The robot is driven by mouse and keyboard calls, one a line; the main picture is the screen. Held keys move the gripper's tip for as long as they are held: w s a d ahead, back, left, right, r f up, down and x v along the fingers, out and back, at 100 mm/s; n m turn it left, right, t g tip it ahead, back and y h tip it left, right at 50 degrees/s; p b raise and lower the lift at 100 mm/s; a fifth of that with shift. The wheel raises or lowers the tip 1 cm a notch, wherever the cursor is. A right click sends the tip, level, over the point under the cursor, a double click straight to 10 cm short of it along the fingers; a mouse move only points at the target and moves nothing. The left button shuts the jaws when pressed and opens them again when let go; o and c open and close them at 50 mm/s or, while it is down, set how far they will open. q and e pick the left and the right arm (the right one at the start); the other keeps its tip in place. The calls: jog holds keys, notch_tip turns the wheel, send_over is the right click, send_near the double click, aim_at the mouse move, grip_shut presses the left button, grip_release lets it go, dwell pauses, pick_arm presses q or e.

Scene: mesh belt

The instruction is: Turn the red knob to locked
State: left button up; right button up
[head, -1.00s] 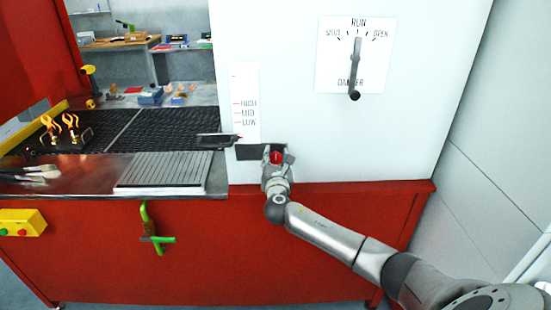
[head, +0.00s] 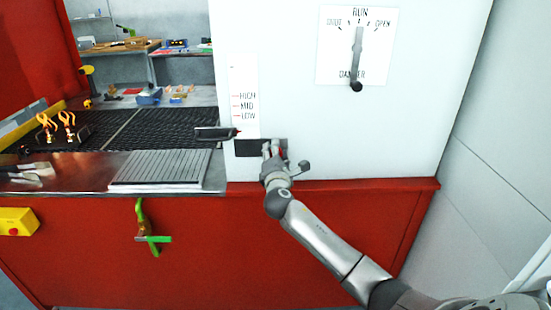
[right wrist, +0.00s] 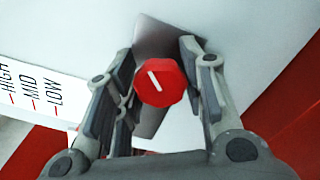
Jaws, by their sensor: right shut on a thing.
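The red knob (right wrist: 162,82) has a white pointer line and sits on a dark plate (right wrist: 158,40) on the white panel. In the right wrist view it lies between the two fingers of my right gripper (right wrist: 158,60), which is shut on it. The pointer line slants from upper left to lower right in that view. In the head view my right gripper (head: 275,150) is at the right part of the dark plate (head: 246,148), and only a little of the red knob (head: 281,154) shows. No locked marking can be read. My left gripper is not in view.
A dark lever (head: 215,133) sticks out just left of the plate, below a HIGH, MID, LOW scale (head: 246,105). A selector dial (head: 335,65) with a dark handle is higher up on the right. The mesh belt (head: 150,130) lies at the left.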

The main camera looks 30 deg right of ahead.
jog(key=m, duration=0.1)
jog(key=m+b, duration=0.1)
jog(key=m, duration=0.1)
jog(key=m+b, duration=0.1)
jog(key=shift+f+m, duration=0.25)
jog(key=shift+m, duration=0.05)
jog(key=m+b, duration=0.2)
jog(key=m, duration=0.2)
jog(key=shift+r, duration=0.1)
dwell(0.4)
jog(key=o, duration=1)
jog(key=shift+o, duration=0.2)
jog(key=v, duration=1.2)
jog(key=shift+d, duration=0.1)
